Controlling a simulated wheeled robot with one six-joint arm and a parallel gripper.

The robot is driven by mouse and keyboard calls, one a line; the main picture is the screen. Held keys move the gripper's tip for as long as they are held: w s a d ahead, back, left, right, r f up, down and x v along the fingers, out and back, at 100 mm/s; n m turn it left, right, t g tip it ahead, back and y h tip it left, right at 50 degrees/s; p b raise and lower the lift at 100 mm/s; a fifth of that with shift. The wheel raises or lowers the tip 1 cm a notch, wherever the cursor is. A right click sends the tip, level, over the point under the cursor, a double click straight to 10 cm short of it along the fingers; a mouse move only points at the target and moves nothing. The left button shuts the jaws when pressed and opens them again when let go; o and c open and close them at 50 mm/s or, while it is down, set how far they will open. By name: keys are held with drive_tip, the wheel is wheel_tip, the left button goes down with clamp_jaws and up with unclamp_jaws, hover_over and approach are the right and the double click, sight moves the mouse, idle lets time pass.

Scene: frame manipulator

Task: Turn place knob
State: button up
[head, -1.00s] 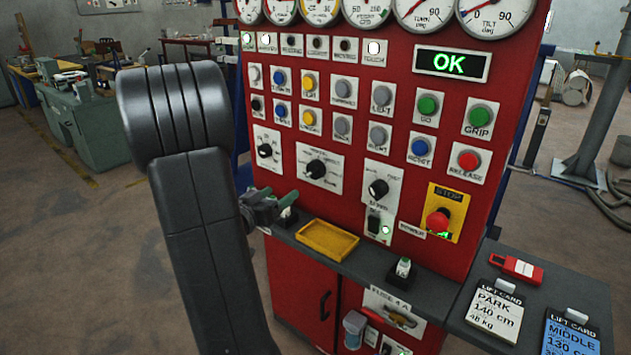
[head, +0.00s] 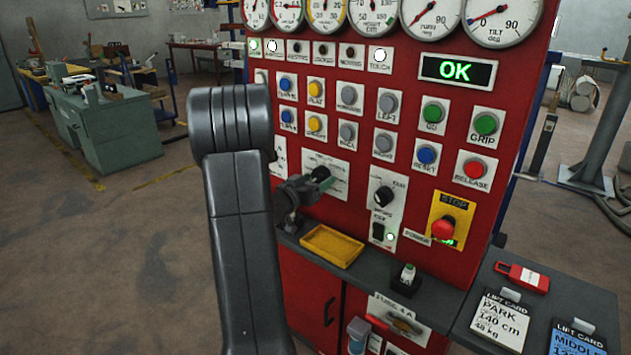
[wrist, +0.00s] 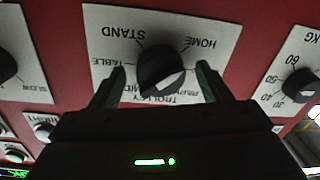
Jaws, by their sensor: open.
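The place knob (wrist: 160,70) is black and round with a pale mark on its lower right in the wrist view. It sits on a white plate (wrist: 215,35) that reads upside down, with STAND, HOME, TABLE and TROLLEY legible and other words partly covered. My gripper (head: 316,183) is open at this plate in the head view. In the wrist view its two green fingers stand on either side of the knob, with small gaps visible; whether they touch it I cannot tell. The knob (head: 321,172) is partly hidden by the gripper in the head view.
A speed knob (head: 383,196) is to the right on the red panel (head: 375,70). A red stop button (head: 443,227) is further right. A ledge with a yellow tray (head: 332,245) lies below. Buttons fill the panel above. The display (head: 456,71) reads OK.

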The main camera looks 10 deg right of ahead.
drive_tip(key=shift+d, duration=0.1)
drive_tip(key=c, duration=1)
drive_tip(key=shift+w+f+m+b, duration=0.1)
drive_tip(key=shift+m+b, duration=0.2)
drive_tip(key=shift+b, duration=0.1)
drive_tip(key=m+b, duration=0.2)
drive_tip(key=m, duration=0.1)
drive_tip(key=shift+f+b, duration=0.15)
drive_tip(key=shift+b, duration=0.15)
drive_tip(key=m+b, duration=0.4)
drive_tip(key=m, duration=0.1)
drive_tip(key=m+b, duration=0.4)
drive_tip(key=m, duration=0.2)
drive_tip(key=shift+w+a+h, duration=0.15)
drive_tip(key=shift+a+h, duration=0.05)
drive_tip(key=shift+h, duration=0.2)
drive_tip(key=shift+r+m+b, duration=0.2)
drive_tip(key=shift+m+b, duration=1.1)
drive_tip(key=shift+m, duration=0.5)
